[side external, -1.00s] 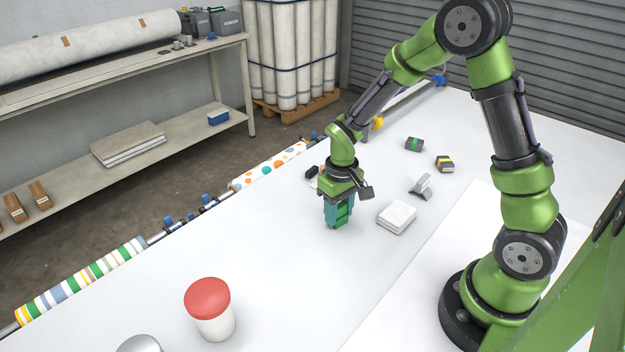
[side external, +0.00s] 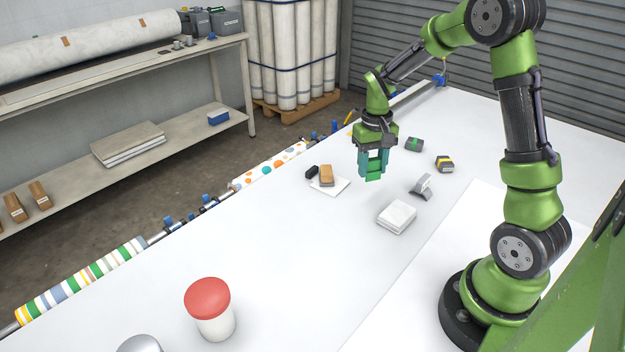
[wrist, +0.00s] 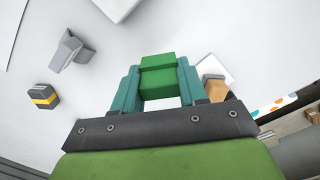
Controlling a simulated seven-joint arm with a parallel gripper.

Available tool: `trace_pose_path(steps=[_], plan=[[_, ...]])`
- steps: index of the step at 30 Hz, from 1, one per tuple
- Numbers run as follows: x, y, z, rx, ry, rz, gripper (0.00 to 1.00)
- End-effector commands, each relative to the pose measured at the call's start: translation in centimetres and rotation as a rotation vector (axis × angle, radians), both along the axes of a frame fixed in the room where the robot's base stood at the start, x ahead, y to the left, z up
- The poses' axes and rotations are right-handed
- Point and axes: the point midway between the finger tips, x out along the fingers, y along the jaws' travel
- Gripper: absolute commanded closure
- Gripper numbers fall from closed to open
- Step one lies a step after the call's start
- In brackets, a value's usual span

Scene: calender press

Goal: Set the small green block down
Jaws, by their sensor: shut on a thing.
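The small green block (wrist: 158,78) is between the two teal fingers of my gripper (wrist: 160,88) in the wrist view. My gripper is shut on it. In the side view my gripper (side external: 373,166) hangs over the white table, with the green block (side external: 373,175) showing at its fingertips. The block appears to be above the tabletop; the exact gap is hard to tell.
A tan block (side external: 327,174) sits on a white sheet (side external: 335,189), beside a black piece (side external: 312,171). A white stack (side external: 397,217), a grey holder (side external: 421,187), a yellow-banded block (side external: 445,164) and a green-banded block (side external: 414,144) lie nearby.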

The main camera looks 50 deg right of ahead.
Motion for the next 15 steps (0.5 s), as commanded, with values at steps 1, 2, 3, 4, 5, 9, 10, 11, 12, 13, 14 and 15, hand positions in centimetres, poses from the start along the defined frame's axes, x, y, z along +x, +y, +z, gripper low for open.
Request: trace_pose_path(steps=[1,2,3,4,5,9,10,11,12,13,14,15], plan=[[-0.2,-1.8,-0.6,-0.001,0.001,-0.063,0.86],[-0.2,-2.7,-0.8,-0.001,-0.001,-0.095,0.86],[-0.3,-3.7,-1.1,-0.004,-0.003,-0.131,0.86],[-0.3,-4.4,-1.2,-0.006,-0.007,-0.155,0.86],[-0.3,-5.0,-1.3,-0.008,-0.011,-0.176,0.86],[1.1,-6.4,-1.3,-0.017,-0.036,-0.230,0.86],[1.5,-6.6,-1.4,-0.017,-0.036,-0.234,0.86],[2.0,-6.8,-1.4,-0.018,-0.036,-0.236,0.86],[2.7,-7.3,-1.6,-0.018,-0.036,-0.237,0.86],[3.3,-7.6,-1.6,-0.018,-0.036,-0.237,0.86],[3.9,-8.0,-1.7,-0.018,-0.036,-0.236,0.86],[4.7,-8.5,-1.8,-0.018,-0.035,-0.235,0.86]])
